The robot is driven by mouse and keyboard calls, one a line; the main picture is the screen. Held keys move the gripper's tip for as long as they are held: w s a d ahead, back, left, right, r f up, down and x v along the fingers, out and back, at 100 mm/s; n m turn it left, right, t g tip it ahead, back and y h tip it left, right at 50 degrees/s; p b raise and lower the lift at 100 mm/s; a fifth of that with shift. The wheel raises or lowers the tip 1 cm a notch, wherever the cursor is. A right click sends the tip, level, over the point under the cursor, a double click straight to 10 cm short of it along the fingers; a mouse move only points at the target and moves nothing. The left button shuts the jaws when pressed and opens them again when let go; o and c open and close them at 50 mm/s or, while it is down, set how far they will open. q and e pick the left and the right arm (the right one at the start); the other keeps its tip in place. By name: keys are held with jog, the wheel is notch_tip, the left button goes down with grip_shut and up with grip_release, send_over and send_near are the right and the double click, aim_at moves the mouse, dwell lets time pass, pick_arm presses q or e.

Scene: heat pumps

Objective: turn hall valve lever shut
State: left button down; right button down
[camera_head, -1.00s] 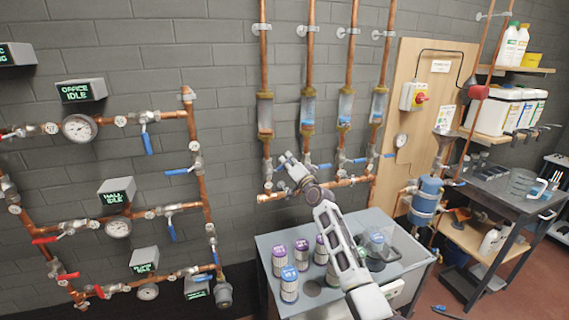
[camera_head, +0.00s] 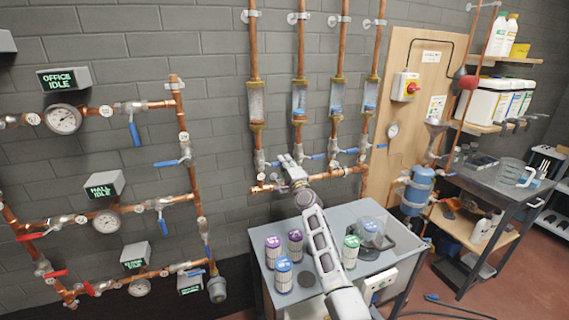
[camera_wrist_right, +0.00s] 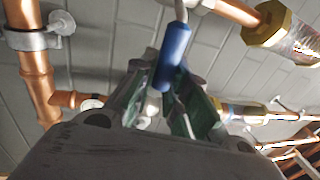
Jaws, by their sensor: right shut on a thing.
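The hall box (camera_head: 104,184) reads "HALL IDLE" on the left wall pipework, with a gauge (camera_head: 106,222) below it. A valve with a blue lever (camera_head: 163,222) pointing down sits to its right, and a red lever (camera_head: 32,236) lies to its left. My right gripper (camera_head: 285,162) is at the valves under the leftmost sight tube, away from the hall box. In the right wrist view the right gripper (camera_wrist_right: 165,88) is shut on a blue lever (camera_wrist_right: 174,52) between its fingers. I cannot read which circuit that lever belongs to. My left gripper is not in view.
A grey cart (camera_head: 342,217) with several lidded canisters and a clear jug (camera_head: 370,232) stands below my right arm. Copper pipes and other blue levers (camera_head: 318,156) are close to the right gripper. A dark workbench (camera_head: 500,185) stands at right.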

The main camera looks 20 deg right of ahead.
jog(key=shift+f, duration=0.25)
jog(key=c, duration=1.4)
grip_release()
jog(key=shift+d+r, duration=0.1)
jog(key=shift+s+d+f, duration=0.1)
jog(key=shift+s+f, duration=0.3)
jog(key=shift+s, duration=1.55)
jog(key=shift+s+f, duration=0.4)
jog(key=shift+s, duration=1.6)
jog(key=shift+s+d+f, duration=0.1)
jog(key=shift+s+f, duration=0.3)
jog(key=shift+s, duration=1.55)
jog(key=shift+s, duration=0.1)
